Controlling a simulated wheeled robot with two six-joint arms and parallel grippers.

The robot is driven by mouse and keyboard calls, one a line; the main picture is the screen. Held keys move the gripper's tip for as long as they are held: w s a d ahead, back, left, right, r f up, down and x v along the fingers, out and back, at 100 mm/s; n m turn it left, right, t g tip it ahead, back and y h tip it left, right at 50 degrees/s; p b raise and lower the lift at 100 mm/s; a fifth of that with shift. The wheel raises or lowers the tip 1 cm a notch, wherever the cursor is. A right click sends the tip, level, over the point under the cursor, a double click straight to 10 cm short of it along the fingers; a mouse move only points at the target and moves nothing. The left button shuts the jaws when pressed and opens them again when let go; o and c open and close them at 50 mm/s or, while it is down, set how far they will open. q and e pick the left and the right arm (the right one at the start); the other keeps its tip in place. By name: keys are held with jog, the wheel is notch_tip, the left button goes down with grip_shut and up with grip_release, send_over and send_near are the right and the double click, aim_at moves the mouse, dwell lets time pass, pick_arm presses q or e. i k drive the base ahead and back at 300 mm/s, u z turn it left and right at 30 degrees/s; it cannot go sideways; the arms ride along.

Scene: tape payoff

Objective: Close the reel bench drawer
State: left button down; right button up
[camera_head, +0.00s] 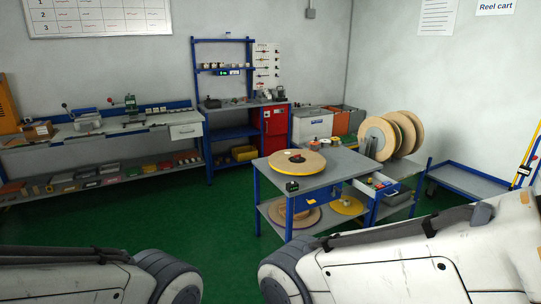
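The reel bench (338,164) has a grey top and blue legs, and stands right of the middle. Its drawer (378,186) is pulled out on the right side, with small items inside. A large tan reel (297,161) lies flat on the bench top. My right arm's white links cover the lower right of the view, in front of the bench's near right side. My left arm's links show at the lower left. Neither gripper is in view.
More reels lie on the bench's lower shelf (268,210). Upright reels (404,133) stand behind the drawer. A blue cart (468,180) is at the right. Long workbenches (100,130) line the left wall. Green floor (215,225) is clear left of the reel bench.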

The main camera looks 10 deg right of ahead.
aim_at(378, 178)
jog(key=z, duration=0.25)
jog(key=i, duration=1.75)
jog(key=z, duration=0.85)
jog(key=i, duration=1.75)
jog(key=z, duration=0.65)
jog(key=i, duration=0.4)
